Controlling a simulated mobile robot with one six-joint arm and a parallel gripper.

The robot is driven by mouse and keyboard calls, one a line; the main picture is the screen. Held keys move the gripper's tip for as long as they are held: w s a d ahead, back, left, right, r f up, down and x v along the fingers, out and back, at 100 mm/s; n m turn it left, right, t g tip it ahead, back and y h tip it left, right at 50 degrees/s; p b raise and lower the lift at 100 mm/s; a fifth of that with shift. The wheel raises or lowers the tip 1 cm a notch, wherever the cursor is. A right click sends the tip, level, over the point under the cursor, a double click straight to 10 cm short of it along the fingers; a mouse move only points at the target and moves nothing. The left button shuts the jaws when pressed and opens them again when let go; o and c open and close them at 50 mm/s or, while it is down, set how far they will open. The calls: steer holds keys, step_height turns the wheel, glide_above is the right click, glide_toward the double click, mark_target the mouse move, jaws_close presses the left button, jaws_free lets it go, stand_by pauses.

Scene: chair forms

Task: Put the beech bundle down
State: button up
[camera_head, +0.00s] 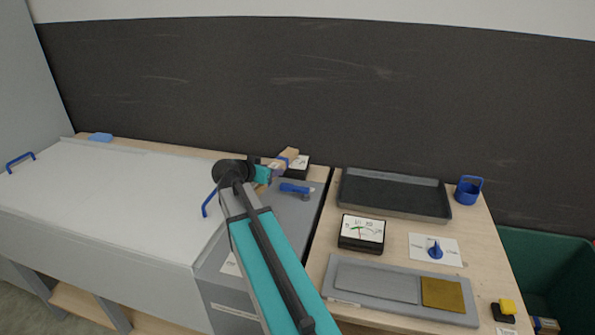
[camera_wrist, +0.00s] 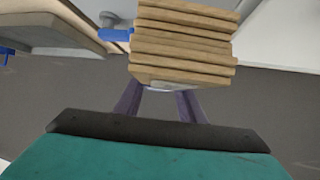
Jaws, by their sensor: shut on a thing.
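The beech bundle (camera_wrist: 183,45) is a stack of several light wooden strips with uneven ends. In the wrist view it sits between the two purple-grey fingers of my gripper (camera_wrist: 160,92), which is shut on it. In the head view the bundle (camera_head: 289,154) shows small, at the end of my teal arm, and my gripper (camera_head: 277,166) is partly hidden by the wrist. It appears held above the grey surface, close to a black-framed meter (camera_head: 299,168). The head view does not show clearly whether the bundle touches anything below.
A blue handle (camera_head: 295,189) stands on the grey box. To the right are a dark tray (camera_head: 394,195), a second meter (camera_head: 362,232), a blue knob (camera_head: 436,251), a grey board with a brass plate (camera_head: 443,295) and a blue cup (camera_head: 468,190). A green bin (camera_head: 545,265) is far right.

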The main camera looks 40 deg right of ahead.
steer(key=w+a+r+n+t+y, duration=0.1)
steer(key=w+a+n+t, duration=0.1)
steer(key=a, duration=0.4)
steer(key=w+a+r+n+t+y, duration=0.1)
steer(key=w+a+n+t+y, duration=0.1)
steer(key=a, duration=0.3)
steer(key=w+a+r+n+t+y, duration=0.1)
steer(key=w+a+n+y, duration=0.1)
steer(key=a, duration=0.4)
steer(key=shift+w+a+r+n+t, duration=0.25)
steer(key=shift+w+a+n+t, duration=0.15)
steer(key=shift+w+n, duration=0.25)
steer(key=w+a+r+n+y, duration=0.1)
steer(key=a+r+n+y, duration=0.2)
steer(key=a, duration=0.5)
steer(key=a+r+n+t+y, duration=0.1)
steer(key=a+r+n+y, duration=0.2)
steer(key=a, duration=0.5)
steer(key=shift+w+r+t, duration=0.3)
steer(key=shift+w+r, duration=0.05)
steer(key=shift+s+f, duration=0.1)
steer(key=shift+s, duration=0.05)
